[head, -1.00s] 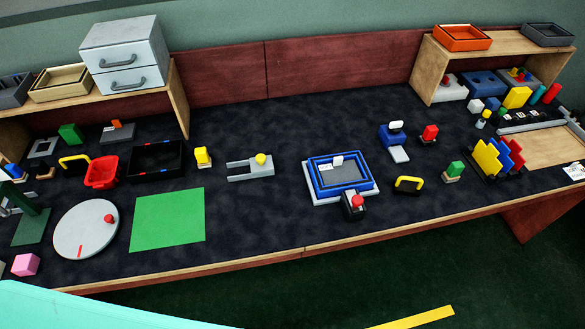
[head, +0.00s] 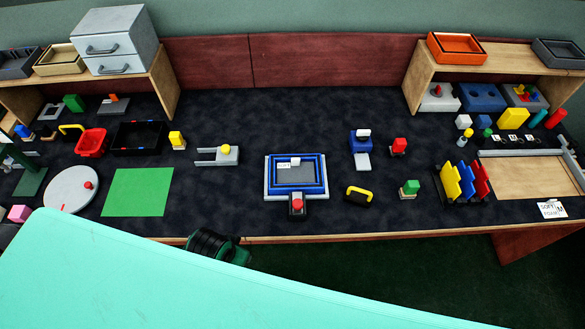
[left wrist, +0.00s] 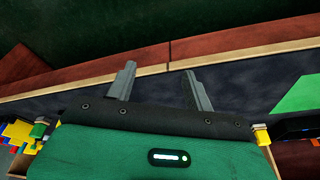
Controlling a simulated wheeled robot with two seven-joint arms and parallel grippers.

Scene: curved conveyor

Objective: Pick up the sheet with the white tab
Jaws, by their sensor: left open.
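A blue-rimmed tray (head: 323,175) on a pale base sits at the middle of the dark table in the head view. A dark grey sheet (head: 298,177) lies in it, with a white tab (head: 289,165) that carries small print at its far side. A red knob (head: 297,204) on a dark block is at the tray's near side. My left gripper (left wrist: 159,70) is open and empty in the left wrist view, by the table's front edge. In the head view its fingers are hidden. My right gripper is not in view.
A green mat (head: 138,192) lies left of the tray. A yellow-handled block (head: 359,194) and a blue block with a white top (head: 361,141) stand to its right. A fork-shaped grey piece with a yellow ball (head: 226,150) is at its left. The table's front strip is mostly clear.

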